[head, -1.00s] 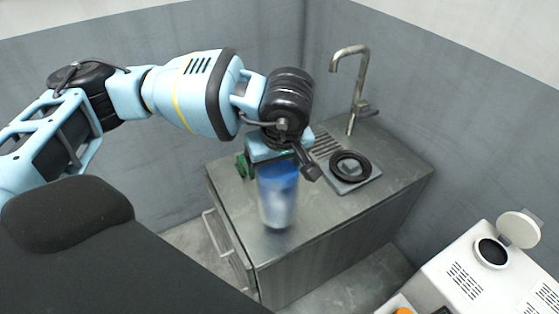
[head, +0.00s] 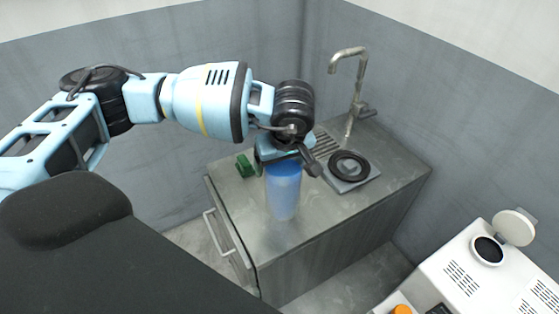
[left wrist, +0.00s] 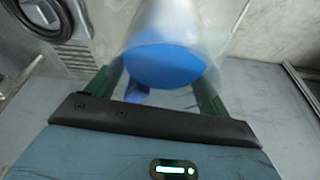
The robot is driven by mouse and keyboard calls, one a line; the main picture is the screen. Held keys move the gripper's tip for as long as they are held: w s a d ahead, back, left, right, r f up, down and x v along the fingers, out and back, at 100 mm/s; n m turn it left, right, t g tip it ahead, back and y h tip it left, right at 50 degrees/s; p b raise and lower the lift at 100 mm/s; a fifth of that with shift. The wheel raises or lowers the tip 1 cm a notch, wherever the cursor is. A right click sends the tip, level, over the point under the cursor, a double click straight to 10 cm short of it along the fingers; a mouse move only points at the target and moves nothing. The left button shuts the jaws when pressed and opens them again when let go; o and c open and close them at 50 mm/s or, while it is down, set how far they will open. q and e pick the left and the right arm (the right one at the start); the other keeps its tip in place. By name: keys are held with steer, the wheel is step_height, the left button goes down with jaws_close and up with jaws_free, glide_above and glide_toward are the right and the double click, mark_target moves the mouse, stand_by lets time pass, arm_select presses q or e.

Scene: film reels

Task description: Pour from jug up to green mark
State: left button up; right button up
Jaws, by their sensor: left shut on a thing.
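My left gripper (head: 284,157) is shut on a clear jug (head: 284,195) with a blue top, held roughly upright over the steel counter. In the left wrist view the jug's blue end (left wrist: 165,66) sits between the green fingers of the gripper (left wrist: 160,88). I cannot make out a green mark on any container. A white machine (head: 475,270) stands at the lower right, with a round dark opening (head: 487,250) and its round lid (head: 513,227) raised. My right gripper is not in view.
The steel counter (head: 240,215) has a tap (head: 349,90) at the back and a black ring-shaped item (head: 349,166) on a grey square base. An orange piece (head: 402,310) shows by the machine. Floor separates counter and machine.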

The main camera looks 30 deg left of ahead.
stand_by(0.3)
arm_select(q)
steer(key=o, duration=1.6)
steer(key=shift+f, duration=0.2)
steer(key=o, duration=0.4)
steer(key=v, duration=0.8)
steer(key=shift+d+b, duration=0.3)
steer(key=shift+b, duration=0.1)
steer(key=shift+f, duration=0.2)
